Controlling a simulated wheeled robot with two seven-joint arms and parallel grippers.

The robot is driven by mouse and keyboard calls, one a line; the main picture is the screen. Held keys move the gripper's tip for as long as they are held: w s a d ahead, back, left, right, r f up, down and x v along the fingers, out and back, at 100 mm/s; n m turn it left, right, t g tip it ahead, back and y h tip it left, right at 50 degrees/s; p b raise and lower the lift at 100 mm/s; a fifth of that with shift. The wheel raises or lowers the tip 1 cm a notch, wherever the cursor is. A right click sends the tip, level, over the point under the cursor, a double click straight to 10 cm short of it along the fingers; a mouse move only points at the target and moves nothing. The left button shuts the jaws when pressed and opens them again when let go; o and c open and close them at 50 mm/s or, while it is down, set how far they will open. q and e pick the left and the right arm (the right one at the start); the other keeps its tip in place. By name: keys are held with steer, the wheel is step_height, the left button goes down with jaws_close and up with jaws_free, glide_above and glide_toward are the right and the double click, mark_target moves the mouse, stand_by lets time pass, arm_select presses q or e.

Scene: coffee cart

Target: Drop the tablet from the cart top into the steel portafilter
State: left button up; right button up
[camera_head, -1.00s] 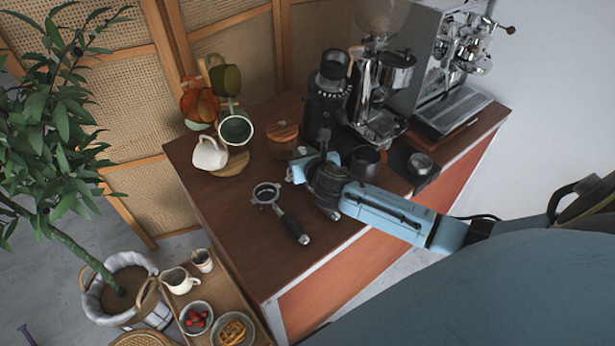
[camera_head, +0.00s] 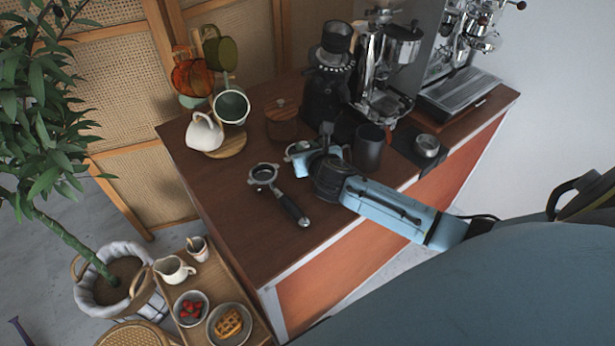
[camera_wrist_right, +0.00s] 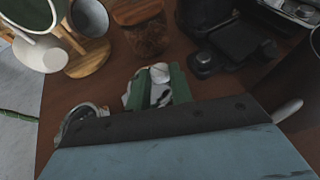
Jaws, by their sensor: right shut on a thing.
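A portafilter (camera_head: 263,173) with a steel ring and a black handle lies on the brown cart top (camera_head: 235,215), left of my right gripper. Its ring also shows at the lower left of the right wrist view (camera_wrist_right: 80,120). My right gripper (camera_head: 318,155) is low over the cart top. In the wrist view its green fingers (camera_wrist_right: 158,88) are shut on a small pale piece (camera_wrist_right: 160,72), which seems to be the tablet. My left gripper is not in view.
A black grinder (camera_head: 325,100), a dark pitcher (camera_head: 369,148) and a tamper (camera_head: 427,146) stand behind and right of the gripper. A wooden-lidded jar (camera_head: 282,120) and mugs (camera_head: 205,132) stand at the back left. The front left of the top is clear.

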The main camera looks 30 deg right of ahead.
steer(key=o, duration=1)
steer(key=p+v, duration=0.1)
steer(key=v, duration=1.2)
steer(key=shift+s+a, duration=0.1)
steer(key=shift+s, duration=0.1)
